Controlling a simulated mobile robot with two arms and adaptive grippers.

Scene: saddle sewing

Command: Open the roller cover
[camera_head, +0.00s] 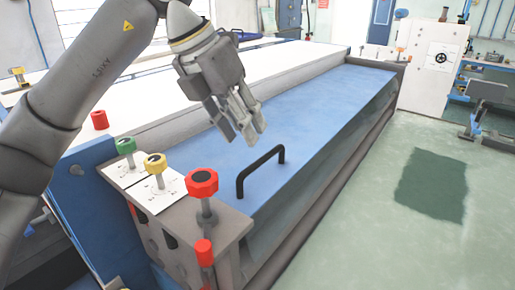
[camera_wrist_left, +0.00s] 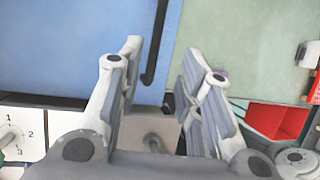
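The roller cover (camera_head: 325,108) is a long blue panel on the machine, lying closed. A black bar handle (camera_head: 262,160) stands up from its near end. My left gripper (camera_head: 246,136) hangs above the cover, a little behind and above the handle, its fingers apart with nothing between them. In the left wrist view, the handle (camera_wrist_left: 158,40) runs down from the top edge, beyond the gap between the open fingers (camera_wrist_left: 160,58), and the blue cover (camera_wrist_left: 60,45) fills the upper left. The gripper looks apart from the handle. My right gripper is not in view.
Red (camera_head: 201,182), yellow (camera_head: 155,162) and green (camera_head: 125,146) knobs stand on the machine's near end, close to the handle. A white control box (camera_head: 430,65) stands at the far end. Green floor (camera_head: 400,235) is clear at the right.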

